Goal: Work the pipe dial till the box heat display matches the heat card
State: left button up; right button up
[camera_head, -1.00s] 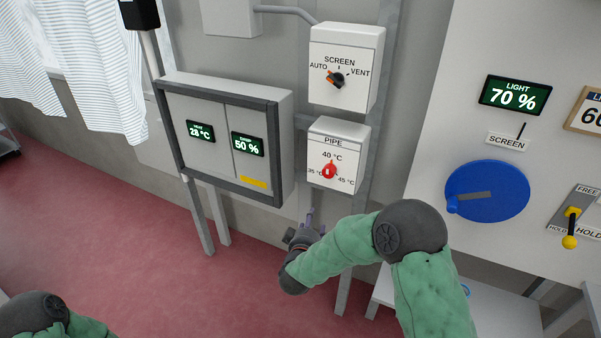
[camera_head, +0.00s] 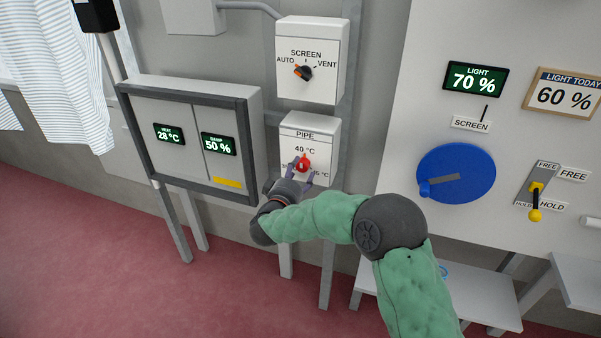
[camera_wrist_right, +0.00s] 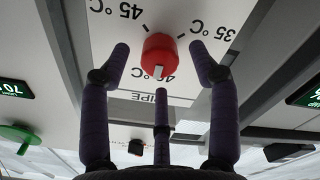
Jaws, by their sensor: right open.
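The pipe dial (camera_head: 303,163) is a red knob on the white PIPE box, with its white mark toward 40 °C. It also shows in the right wrist view (camera_wrist_right: 160,50), upside down. My right gripper (camera_head: 301,173) is open at the dial. In the wrist view its fingers (camera_wrist_right: 159,64) spread on both sides of the knob, with a third finger below; contact cannot be told. The heat display (camera_head: 169,134) on the grey box reads 28 °C. No heat card is in view. My left gripper is out of view.
The damp display (camera_head: 218,145) reads 50 %. The SCREEN switch box (camera_head: 313,37) is above the PIPE box. At the right are a light display (camera_head: 474,79) at 70 %, a LIGHT TODAY card (camera_head: 563,94) at 60 %, a blue wheel (camera_head: 456,174) and a yellow-knobbed lever (camera_head: 535,202).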

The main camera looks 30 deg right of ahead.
jog(key=shift+x, duration=1.1)
jog(key=c, duration=1.1)
jog(key=shift+c, duration=0.2)
